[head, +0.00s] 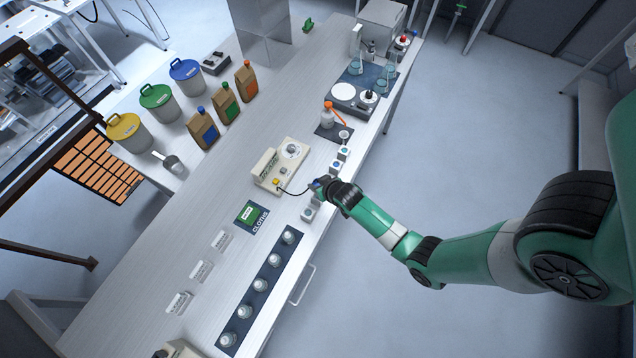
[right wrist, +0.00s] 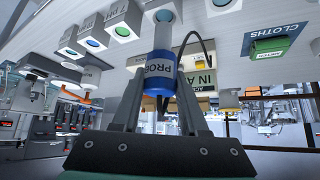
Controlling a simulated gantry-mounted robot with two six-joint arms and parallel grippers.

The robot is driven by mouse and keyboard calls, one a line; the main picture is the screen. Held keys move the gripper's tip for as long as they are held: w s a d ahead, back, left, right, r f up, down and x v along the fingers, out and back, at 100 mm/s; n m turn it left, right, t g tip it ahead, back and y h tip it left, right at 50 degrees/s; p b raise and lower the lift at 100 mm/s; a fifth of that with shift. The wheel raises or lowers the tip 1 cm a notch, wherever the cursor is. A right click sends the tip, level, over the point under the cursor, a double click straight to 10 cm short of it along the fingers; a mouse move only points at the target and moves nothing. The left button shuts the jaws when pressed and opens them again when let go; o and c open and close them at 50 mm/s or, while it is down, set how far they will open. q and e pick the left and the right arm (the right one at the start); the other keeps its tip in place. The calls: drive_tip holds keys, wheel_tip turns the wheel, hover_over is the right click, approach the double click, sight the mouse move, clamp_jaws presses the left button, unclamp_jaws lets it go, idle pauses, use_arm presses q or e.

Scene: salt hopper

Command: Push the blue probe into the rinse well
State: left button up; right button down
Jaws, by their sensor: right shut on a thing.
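The blue probe (right wrist: 158,72) is upright between the fingers of my right gripper (right wrist: 158,98), which is shut on it. Its grey shaft points to a white block (right wrist: 163,14) on the bench; I cannot tell whether the tip is inside it. In the head view the blue probe (head: 316,184) shows at my right gripper (head: 324,186), over the row of small blocks at the bench's front edge. A black cable runs from the probe to the cream meter (head: 268,172). White blocks with coloured round openings (right wrist: 115,24) stand beside the probe. I cannot tell which is the rinse well. My left gripper is not visible.
A dark strip with several lidded jars (head: 261,284) and a green cloths box (head: 250,213) lie to the left. An orange-topped bottle (head: 328,115) and a round-plated device (head: 343,93) stand further back.

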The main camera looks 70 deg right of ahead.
drive_tip(key=shift+f+b, duration=2.75)
drive_tip(key=shift+f, duration=0.35)
idle(0.3)
unclamp_jaws()
idle(0.5)
drive_tip(key=shift+s+a+r+p, duration=0.15)
drive_tip(key=shift+s+r+p, duration=0.05)
drive_tip(key=shift+r+p, duration=0.35)
drive_tip(key=p+v, duration=0.5)
drive_tip(key=shift+a+f, duration=0.1)
idle(0.3)
